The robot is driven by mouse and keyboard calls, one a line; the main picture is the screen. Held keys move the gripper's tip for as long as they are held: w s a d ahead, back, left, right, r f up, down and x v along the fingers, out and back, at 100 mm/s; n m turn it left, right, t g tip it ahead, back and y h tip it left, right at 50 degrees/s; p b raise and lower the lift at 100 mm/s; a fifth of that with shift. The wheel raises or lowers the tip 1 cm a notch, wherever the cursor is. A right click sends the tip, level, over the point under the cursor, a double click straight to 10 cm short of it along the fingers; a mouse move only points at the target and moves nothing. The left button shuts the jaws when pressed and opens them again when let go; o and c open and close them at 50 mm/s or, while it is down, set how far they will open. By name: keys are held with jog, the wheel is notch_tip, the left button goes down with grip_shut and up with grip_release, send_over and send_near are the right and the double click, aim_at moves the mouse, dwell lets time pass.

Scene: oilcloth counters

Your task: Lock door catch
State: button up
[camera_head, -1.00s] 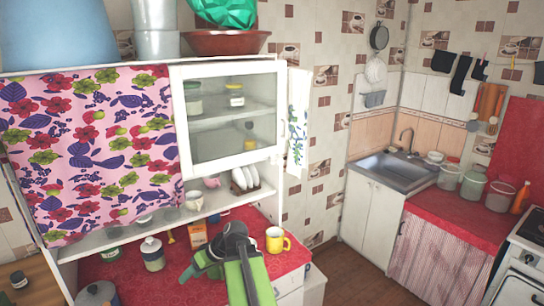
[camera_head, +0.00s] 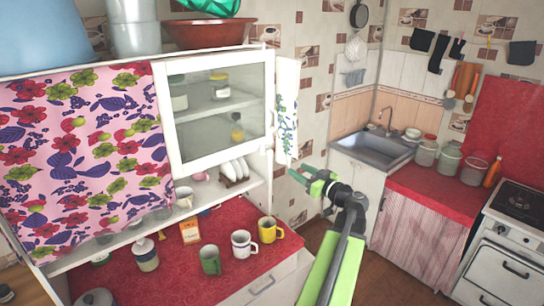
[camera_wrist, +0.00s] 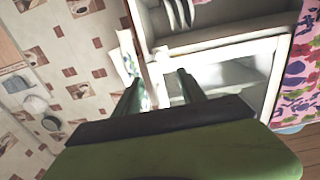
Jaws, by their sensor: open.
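The white-framed glass door (camera_head: 219,104) of the wall cabinet is at the middle left in the head view. It looks closed or nearly so; I cannot tell whether it is fully flush. A small catch at its right edge is too small to make out clearly. My gripper (camera_head: 303,175) is open and empty, to the right of and below the door's lower right corner. In the wrist view, my gripper's (camera_wrist: 158,82) two green fingers point at the cabinet's side edge, with the door frame (camera_wrist: 235,48) beyond the right finger.
A floral towel (camera_head: 286,112) hangs at the cabinet's side. A green mug (camera_head: 210,261), a white mug (camera_head: 242,245) and a yellow mug (camera_head: 268,231) stand on the red counter (camera_head: 185,275) below. The sink (camera_head: 371,152) and stove (camera_head: 508,240) are to the right.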

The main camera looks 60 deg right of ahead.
aim_at(271, 154)
jog(key=x, duration=1.4)
jog(key=shift+w, duration=0.45)
grip_shut()
